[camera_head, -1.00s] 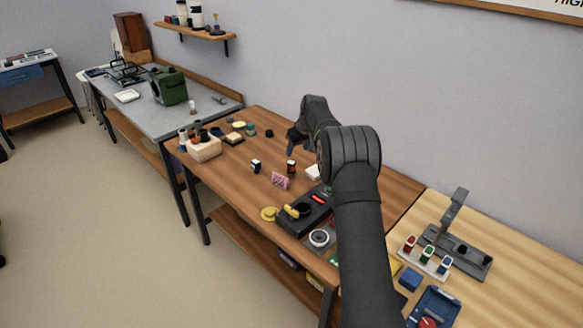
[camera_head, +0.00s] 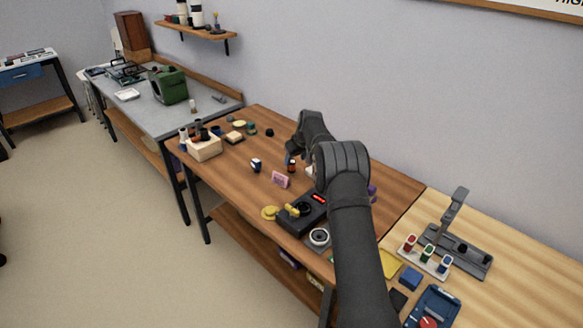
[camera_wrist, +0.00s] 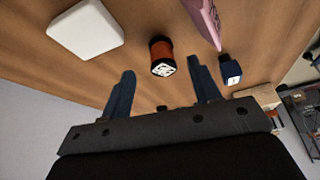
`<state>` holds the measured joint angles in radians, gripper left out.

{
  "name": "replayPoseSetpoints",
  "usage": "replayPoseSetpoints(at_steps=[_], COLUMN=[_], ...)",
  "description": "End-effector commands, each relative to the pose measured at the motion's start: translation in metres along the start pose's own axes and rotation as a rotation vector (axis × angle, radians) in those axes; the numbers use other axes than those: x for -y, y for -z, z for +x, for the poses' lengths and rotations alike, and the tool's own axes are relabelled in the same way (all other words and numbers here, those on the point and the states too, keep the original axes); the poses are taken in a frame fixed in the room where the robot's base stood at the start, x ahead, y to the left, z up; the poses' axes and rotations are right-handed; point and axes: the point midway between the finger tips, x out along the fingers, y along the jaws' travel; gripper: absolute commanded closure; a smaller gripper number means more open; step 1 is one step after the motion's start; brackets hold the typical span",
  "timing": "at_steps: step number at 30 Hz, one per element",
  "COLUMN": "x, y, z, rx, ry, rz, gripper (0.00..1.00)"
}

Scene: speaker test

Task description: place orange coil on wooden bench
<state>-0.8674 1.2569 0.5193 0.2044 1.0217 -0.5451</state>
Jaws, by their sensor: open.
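The orange coil (camera_head: 291,168) is a small spool with black ends and an orange-red winding. It stands on the wooden bench (camera_head: 227,172) just by my gripper (camera_head: 289,159). In the wrist view the coil (camera_wrist: 161,54) lies ahead of and between the two blue fingers of my gripper (camera_wrist: 160,70). In that view bare wood of the bench (camera_wrist: 135,25) surrounds the coil.
In the wrist view a white block (camera_wrist: 86,30) is left of the coil; a pink piece (camera_wrist: 203,20) and a dark blue box (camera_wrist: 231,71) are to its right. A black device (camera_head: 300,217) with a red display sits near the bench's front edge.

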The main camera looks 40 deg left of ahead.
Motion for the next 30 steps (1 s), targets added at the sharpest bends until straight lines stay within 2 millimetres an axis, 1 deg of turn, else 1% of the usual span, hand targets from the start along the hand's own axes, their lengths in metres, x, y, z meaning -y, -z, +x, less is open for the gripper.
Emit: replayPoseSetpoints(at_steps=[5,12,16,20,26,28,30], x=[0.000,0.003,0.003,0.002,0.002,0.002,0.002], y=[0.001,0.005,0.004,0.005,0.005,0.005,0.005], z=[0.009,0.038,0.051,0.055,0.055,0.055,0.055], rx=[-0.001,0.000,0.000,-0.001,-0.001,-0.001,-0.001], ry=[0.000,0.000,-0.001,-0.002,-0.002,-0.002,-0.002], rz=[0.000,0.000,0.001,0.001,0.001,0.001,0.001], gripper=[0.43,0.43,0.43,0.43,0.43,0.53,0.67])
